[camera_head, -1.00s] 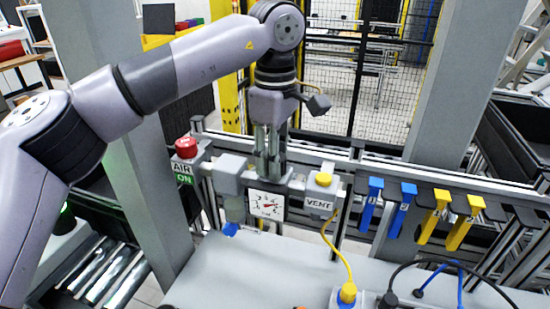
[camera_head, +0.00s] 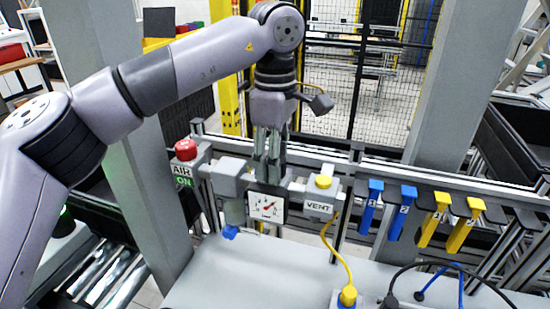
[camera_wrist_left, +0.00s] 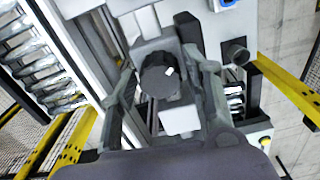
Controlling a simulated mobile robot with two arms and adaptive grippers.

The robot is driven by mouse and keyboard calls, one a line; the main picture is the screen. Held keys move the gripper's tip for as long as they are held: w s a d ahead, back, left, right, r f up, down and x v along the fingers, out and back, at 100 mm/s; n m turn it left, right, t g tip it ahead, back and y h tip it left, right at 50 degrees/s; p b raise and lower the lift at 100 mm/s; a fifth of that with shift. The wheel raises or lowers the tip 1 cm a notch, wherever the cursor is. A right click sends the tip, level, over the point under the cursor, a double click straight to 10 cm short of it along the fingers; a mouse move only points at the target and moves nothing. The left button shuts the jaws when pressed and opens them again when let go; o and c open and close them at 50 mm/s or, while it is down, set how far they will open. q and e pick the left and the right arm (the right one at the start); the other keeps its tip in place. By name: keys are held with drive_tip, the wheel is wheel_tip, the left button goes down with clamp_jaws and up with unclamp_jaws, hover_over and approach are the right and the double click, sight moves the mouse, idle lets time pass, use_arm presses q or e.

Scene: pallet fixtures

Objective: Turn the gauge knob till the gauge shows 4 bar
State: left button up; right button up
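The gauge (camera_head: 267,207) is a white square dial with a red needle on the rail in the head view. Its needle points up and to the right; the small figures are too blurred to read surely. The gauge knob (camera_wrist_left: 158,77) is round and black with a white mark, seen in the left wrist view. My left gripper (camera_head: 268,178) points down over the regulator above the gauge and hides the knob in the head view. In the wrist view its fingers stand on both sides of the knob with gaps showing, so it looks open. My right gripper is not in view.
A red AIR button (camera_head: 186,150) stands left of the gauge, and a yellow VENT button (camera_head: 323,181) stands close on its right. Blue tags (camera_head: 371,205) and yellow tags (camera_head: 434,219) hang further right. A yellow cable (camera_head: 341,258) runs down to the grey table (camera_head: 240,275).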

use_arm(q)
drive_tip(key=shift+o, duration=0.4)
drive_tip(key=shift+r, duration=0.1)
wheel_tip(320, 180, up, 12)
idle(0.3)
